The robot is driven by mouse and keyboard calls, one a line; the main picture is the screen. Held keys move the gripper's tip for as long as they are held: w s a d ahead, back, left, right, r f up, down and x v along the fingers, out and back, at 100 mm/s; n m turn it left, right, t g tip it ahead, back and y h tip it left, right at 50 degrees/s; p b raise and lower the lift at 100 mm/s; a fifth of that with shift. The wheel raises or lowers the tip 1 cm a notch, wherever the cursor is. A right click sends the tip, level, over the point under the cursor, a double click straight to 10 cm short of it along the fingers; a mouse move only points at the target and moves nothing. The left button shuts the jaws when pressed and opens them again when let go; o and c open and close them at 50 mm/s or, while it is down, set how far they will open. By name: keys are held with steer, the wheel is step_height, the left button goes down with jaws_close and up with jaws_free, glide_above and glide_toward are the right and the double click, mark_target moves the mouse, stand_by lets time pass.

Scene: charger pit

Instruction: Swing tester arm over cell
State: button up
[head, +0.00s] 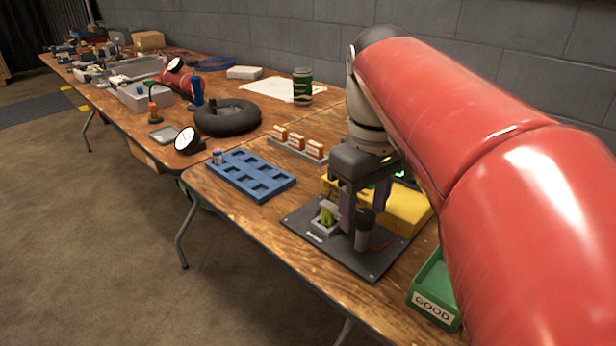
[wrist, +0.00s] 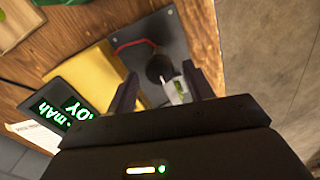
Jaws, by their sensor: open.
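A green cell (head: 327,216) stands upright in a grey holder (head: 325,227) on a dark base plate (head: 345,262). In the wrist view the cell (wrist: 179,87) shows beside a dark round knob (wrist: 158,67). This knob appears to belong to the tester arm, whose dark-topped grey post (head: 363,234) stands right of the cell in the head view. My gripper (head: 364,214) is open and points down over the plate, its fingers around the knob area. In the wrist view my gripper (wrist: 160,75) has the knob between its fingers. I cannot tell whether they touch it.
A yellow tester box (head: 405,208) with a lit green display (wrist: 65,110) stands behind the plate. A green bin marked GOOD (head: 435,303) is at the front right. A blue tray (head: 251,175) and several small orange-and-white boxes (head: 297,142) lie farther left.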

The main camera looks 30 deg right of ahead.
mark_target(364, 213)
steer(key=shift+r, duration=0.15)
step_height(364, 213, up, 8)
steer(key=shift+f+p, duration=0.2)
steer(key=shift+p, duration=0.45)
